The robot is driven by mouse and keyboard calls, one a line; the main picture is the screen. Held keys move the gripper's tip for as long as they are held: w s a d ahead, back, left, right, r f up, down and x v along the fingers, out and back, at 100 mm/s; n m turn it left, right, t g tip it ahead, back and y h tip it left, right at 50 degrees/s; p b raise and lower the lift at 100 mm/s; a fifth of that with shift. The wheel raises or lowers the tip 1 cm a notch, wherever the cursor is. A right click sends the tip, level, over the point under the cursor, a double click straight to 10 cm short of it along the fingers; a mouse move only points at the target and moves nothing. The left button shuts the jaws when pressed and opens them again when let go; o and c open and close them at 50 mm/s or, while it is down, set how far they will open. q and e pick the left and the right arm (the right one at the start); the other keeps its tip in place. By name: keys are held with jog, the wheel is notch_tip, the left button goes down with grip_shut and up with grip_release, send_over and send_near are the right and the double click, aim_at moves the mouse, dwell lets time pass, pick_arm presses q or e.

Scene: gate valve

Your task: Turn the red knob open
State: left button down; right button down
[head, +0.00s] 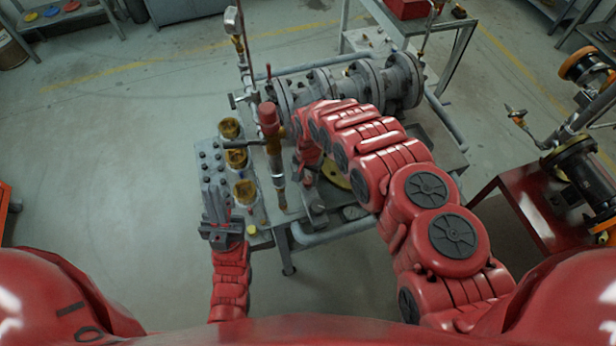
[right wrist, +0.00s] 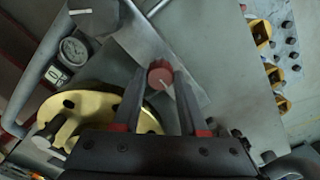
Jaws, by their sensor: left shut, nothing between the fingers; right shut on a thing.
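The red knob (right wrist: 160,75) shows in the right wrist view as a small round red piece with a pale mark on its face. My right gripper (right wrist: 158,85) has its two dark fingers on either side of the knob and is shut on it. In the head view my right arm reaches in over the valve bench, and its red links hide most of that gripper and the knob. My left gripper (head: 215,190) is shut and empty, pointing away from me near the front left corner of the bench.
A grey flanged pipe (head: 340,85) lies along the back of the bench. A red-topped upright fitting (head: 268,118) stands between my arms. Yellow-brown cups (head: 236,158) line the bench's left side. A brass flange (right wrist: 95,108) and gauge (right wrist: 73,50) sit beside the right gripper. Left floor is clear.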

jog(key=shift+f+n+b, duration=0.15)
jog(key=shift+n+b, duration=0.4)
jog(key=shift+n, duration=0.05)
jog(key=shift+n+b, duration=0.75)
jog(key=shift+n, duration=0.45)
jog(key=n+b, duration=0.1)
jog(key=n, duration=0.2)
jog(key=shift+n, duration=0.3)
jog(key=n, duration=1)
jog(key=shift+r+n+b, duration=0.2)
jog(key=shift+n+b, duration=0.2)
jog(key=shift+c, duration=2.2)
grip_release()
